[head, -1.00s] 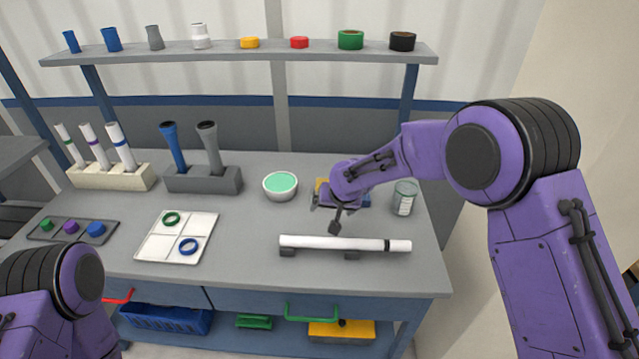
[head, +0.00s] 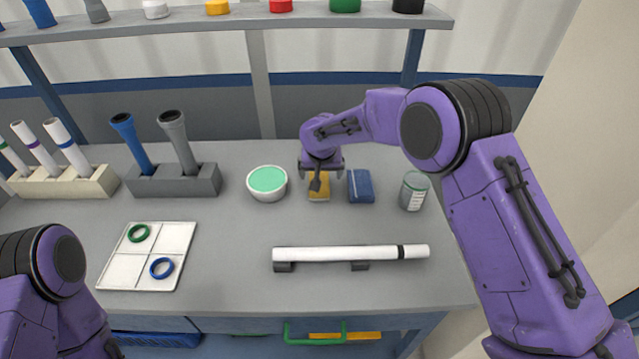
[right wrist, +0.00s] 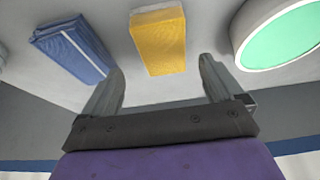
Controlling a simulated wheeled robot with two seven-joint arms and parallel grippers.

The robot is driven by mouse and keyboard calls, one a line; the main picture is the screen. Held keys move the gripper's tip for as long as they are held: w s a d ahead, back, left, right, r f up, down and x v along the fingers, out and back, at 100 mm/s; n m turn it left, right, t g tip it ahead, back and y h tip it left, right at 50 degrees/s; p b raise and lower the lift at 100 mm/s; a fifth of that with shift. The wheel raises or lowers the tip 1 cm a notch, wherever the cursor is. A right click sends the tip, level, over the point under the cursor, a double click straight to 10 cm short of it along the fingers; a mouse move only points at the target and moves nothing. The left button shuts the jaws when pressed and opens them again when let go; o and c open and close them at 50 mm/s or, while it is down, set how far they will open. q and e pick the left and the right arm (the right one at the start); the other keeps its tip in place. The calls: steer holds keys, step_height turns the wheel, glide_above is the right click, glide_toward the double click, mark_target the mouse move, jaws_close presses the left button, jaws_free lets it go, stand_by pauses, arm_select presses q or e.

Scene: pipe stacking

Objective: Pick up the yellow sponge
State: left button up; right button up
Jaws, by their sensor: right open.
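The yellow sponge (head: 319,187) lies on the grey table between the white bowl and the blue cloth, partly hidden by my right gripper in the head view. It also shows in the right wrist view (right wrist: 158,42), with a pale layer along one end. My right gripper (head: 320,178) is over the sponge in the head view. In the right wrist view its two fingers (right wrist: 160,85) are spread apart, with the sponge beyond the gap between them and nothing held. My left arm shows at the lower left, but its gripper is out of view.
A white bowl with green contents (head: 267,183) stands left of the sponge, and a folded blue cloth (head: 360,186) lies close on its right. A can (head: 413,191) stands farther right. A white pipe (head: 345,253) rests on supports in front. A shelf (head: 240,20) spans the back.

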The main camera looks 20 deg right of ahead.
mark_target(323, 195)
steer(key=x, duration=0.3)
steer(key=p+x, duration=0.1)
steer(key=x, duration=0.1)
steer(key=shift+a+f, duration=0.25)
steer(key=shift+a, duration=0.05)
steer(key=shift+f, duration=0.15)
steer(key=shift+s, duration=0.1)
steer(key=shift+f, duration=0.15)
steer(key=c, duration=1)
